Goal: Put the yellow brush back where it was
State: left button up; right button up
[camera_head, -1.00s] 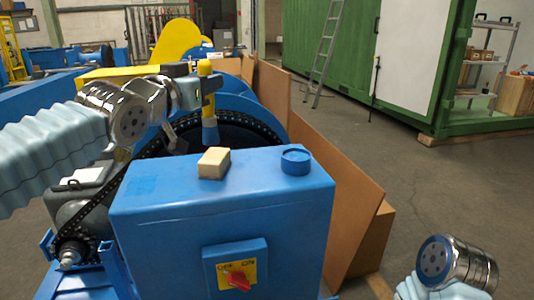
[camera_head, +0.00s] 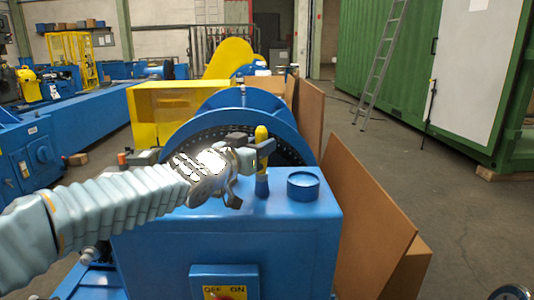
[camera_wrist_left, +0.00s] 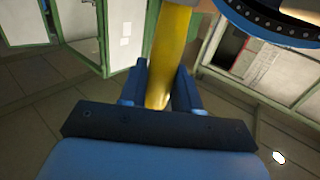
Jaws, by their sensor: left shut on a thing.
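The yellow brush (camera_head: 262,138) is upright in my left gripper (camera_head: 260,153), with its blue end (camera_head: 262,187) pointing down. I cannot tell whether the brush touches the box top. In the left wrist view, the yellow handle (camera_wrist_left: 172,50) runs between the two dark fingers (camera_wrist_left: 160,92). My right gripper does not show; only a bit of my right wrist is at the bottom right corner.
A large blue wheel housing with a dark chain (camera_head: 235,125) stands behind the box. Brown boards (camera_head: 365,210) lean along its right side. A red switch on a yellow plate (camera_head: 225,292) is on the box front. The beige block is hidden by my left arm.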

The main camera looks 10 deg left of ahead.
pick_arm(q)
jog(key=shift+f, duration=0.1)
jog(key=shift+f, duration=0.15)
jog(key=o, duration=1.1)
jog(key=shift+r, duration=0.25)
jog(key=p+v, duration=0.2)
jog(key=v, duration=1)
jog(key=shift+p, duration=0.3)
